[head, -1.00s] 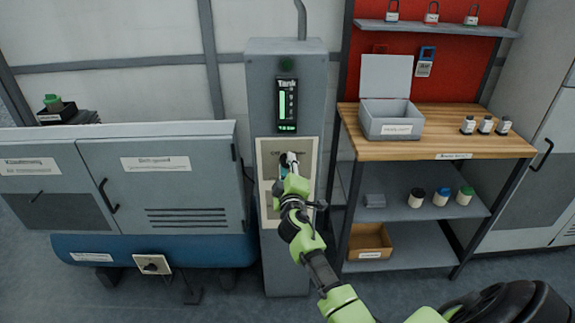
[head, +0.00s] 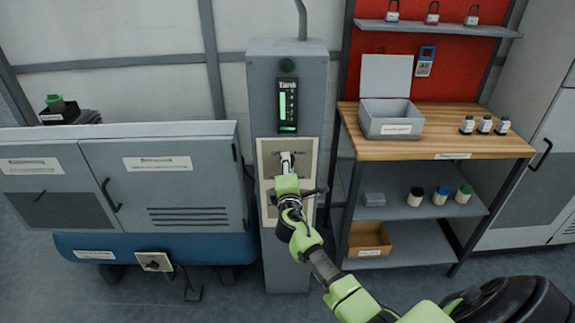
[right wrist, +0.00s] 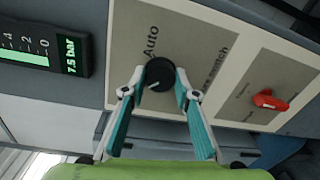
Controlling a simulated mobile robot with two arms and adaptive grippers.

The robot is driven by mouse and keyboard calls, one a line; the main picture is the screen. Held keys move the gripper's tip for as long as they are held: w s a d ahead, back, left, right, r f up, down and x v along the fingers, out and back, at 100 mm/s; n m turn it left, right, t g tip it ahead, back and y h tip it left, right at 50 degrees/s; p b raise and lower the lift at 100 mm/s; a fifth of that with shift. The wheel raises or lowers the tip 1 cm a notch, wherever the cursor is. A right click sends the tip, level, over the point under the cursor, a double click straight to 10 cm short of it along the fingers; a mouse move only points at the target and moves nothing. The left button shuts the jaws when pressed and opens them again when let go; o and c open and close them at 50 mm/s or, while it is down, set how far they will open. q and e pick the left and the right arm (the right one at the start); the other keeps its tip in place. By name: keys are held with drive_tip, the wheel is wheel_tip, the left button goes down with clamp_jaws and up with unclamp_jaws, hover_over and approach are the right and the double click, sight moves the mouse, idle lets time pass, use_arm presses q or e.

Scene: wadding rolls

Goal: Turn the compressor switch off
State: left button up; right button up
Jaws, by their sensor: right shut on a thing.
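The compressor switch is a black round knob (right wrist: 157,76) on a beige plate (head: 270,165) on the grey column (head: 260,100). In the right wrist view the word "Auto" stands beside the knob, and a short pale mark shows on its face. I cannot tell which setting the mark points to. My right gripper (head: 286,158) is at the plate; in the right wrist view its fingers (right wrist: 159,84) are shut on the knob, one on each side. In the head view the gripper hides the knob. My left gripper is not in view.
A gauge (right wrist: 45,45) beside the plate reads 7.5 bar. A red handle (right wrist: 269,100) sits on a neighbouring plate. The workbench (head: 460,146) stands right of the column, the grey cabinet (head: 160,185) left. A dark green lamp (head: 287,65) tops the column.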

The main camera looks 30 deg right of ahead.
drive_tip(key=shift+d+r, duration=0.15)
drive_tip(key=shift+r, duration=0.05)
idle(0.3)
drive_tip(key=o, duration=1)
drive_tip(key=shift+o, duration=0.6)
drive_tip(key=shift+f, duration=0.2)
drive_tip(key=v, duration=1.2)
drive_tip(key=shift+w+r, duration=0.1)
